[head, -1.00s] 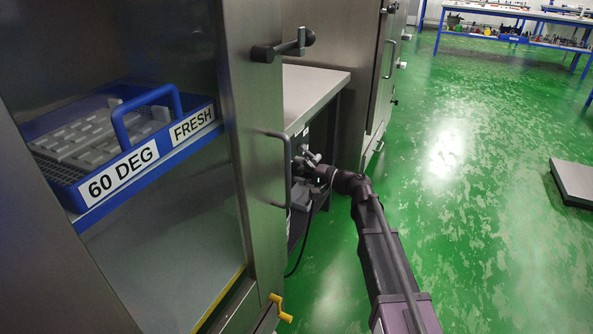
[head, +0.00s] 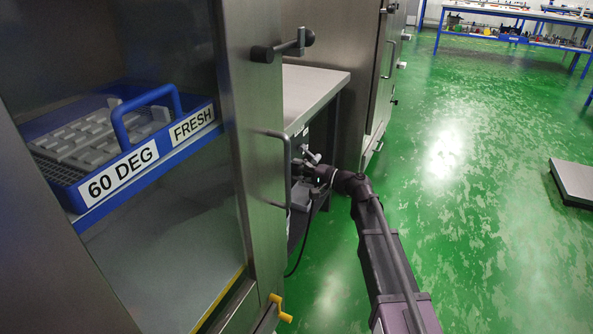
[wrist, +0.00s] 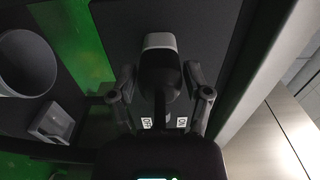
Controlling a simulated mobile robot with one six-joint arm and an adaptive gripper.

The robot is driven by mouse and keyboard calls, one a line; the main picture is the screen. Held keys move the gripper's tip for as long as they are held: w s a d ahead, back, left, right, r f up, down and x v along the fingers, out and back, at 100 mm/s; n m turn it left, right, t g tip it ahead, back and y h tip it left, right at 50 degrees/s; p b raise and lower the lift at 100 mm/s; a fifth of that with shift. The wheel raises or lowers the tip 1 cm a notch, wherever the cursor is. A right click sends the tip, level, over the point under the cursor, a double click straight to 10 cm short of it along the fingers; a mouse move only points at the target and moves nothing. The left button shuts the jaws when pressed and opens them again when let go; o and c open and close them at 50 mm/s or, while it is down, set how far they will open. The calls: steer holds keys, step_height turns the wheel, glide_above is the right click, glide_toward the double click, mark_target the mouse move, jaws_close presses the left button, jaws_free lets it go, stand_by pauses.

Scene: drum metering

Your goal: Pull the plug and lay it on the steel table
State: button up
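In the wrist view a dark rounded body with a light grey end, which looks like the plug (wrist: 160,78), stands between the fingers of my gripper (wrist: 160,88). The fingers are spread with a gap on each side of it. OFF and ON labels lie just below it. In the head view my gripper (head: 306,168) reaches in under the steel table (head: 308,92), partly hidden by the cabinet's edge and handle. A black cable (head: 297,262) hangs below it. The plug cannot be made out in the head view. The visible tabletop is bare.
A steel cabinet with a blue tray (head: 125,160) marked 60 DEG and FRESH stands at the left, with a bar handle (head: 270,132) close to my gripper. Another steel cabinet (head: 345,40) stands behind the table. A grey round container (wrist: 25,65) shows in the wrist view.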

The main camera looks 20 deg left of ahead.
mark_target(303, 171)
jaws_close()
steer(key=shift+d, duration=0.2)
steer(key=shift+s+d, duration=0.1)
steer(key=shift+d, duration=0.25)
steer(key=shift+d, duration=0.1)
steer(key=shift+d, duration=0.75)
steer(key=shift+d, duration=0.3)
steer(key=shift+s+d, duration=0.1)
steer(key=shift+d, duration=0.65)
steer(key=shift+d, duration=0.7)
steer(key=shift+s+d, duration=0.2)
steer(key=shift+d, duration=1.65)
